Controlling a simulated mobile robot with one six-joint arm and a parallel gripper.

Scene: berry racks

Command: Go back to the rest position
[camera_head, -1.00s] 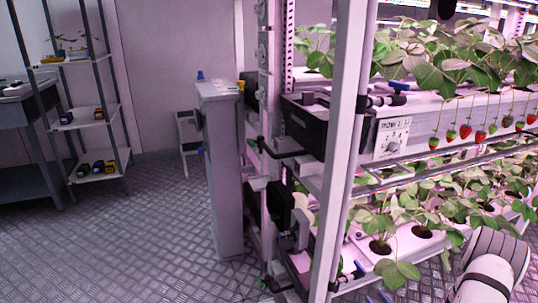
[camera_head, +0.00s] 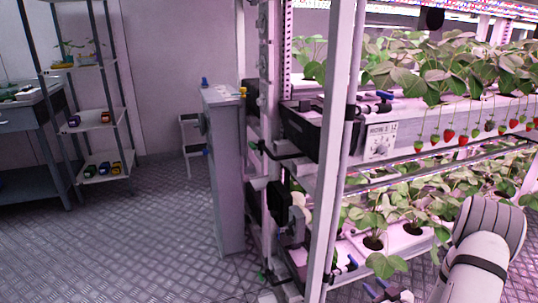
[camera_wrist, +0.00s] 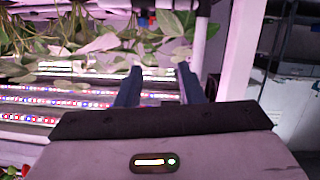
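My gripper (camera_wrist: 160,84) shows in the wrist view with its two dark fingers apart and nothing between them. Behind the fingers are green strawberry leaves (camera_wrist: 95,45) and rows of lit grow lights (camera_wrist: 85,100). I cannot tell how far the fingers are from the leaves. In the head view only a pale rounded part of my arm shows at the lower right, and the gripper itself is out of that picture.
A berry rack (camera_head: 333,150) with planted tiers and hanging red berries (camera_head: 448,134) fills the right. A grey cabinet (camera_head: 226,175) stands beside it. A shelf (camera_head: 101,178) with small items and a table (camera_head: 30,120) are at the left. The floor (camera_head: 150,235) between is clear.

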